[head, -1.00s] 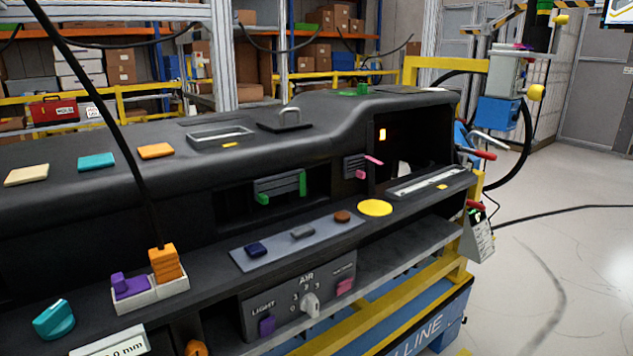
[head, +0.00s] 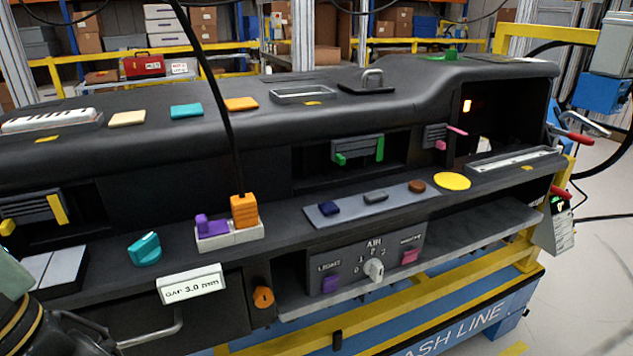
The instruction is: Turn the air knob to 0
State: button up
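The air knob (head: 374,271) is a small white knob on the grey control panel (head: 320,252) at the lower front of the dashboard. The word AIR and small numerals stand above and around it, with a 0 at its left. Its pointer is too small to read for certain. A purple LIGHT switch (head: 331,284) is to its left and a pink switch (head: 410,256) to its right. My gripper's fingers are not in view. A dark part with a yellow ring at the lower left edge looks like my arm, well apart from the knob.
Above the panel is a strip (head: 345,208) with several coloured buttons. An orange knob (head: 263,297), a gap label (head: 191,285) and a teal knob (head: 145,249) lie to the left. A black cable hangs down to the orange block (head: 244,210). The space before the panel looks clear.

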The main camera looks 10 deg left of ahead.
aim_at(373, 268)
jog(key=k+l+z, duration=0.15)
jog(key=l+z, duration=0.15)
jog(key=l, duration=0.35)
jog(key=l+z, duration=0.35)
jog(key=l, duration=0.25)
jog(key=k, duration=0.05)
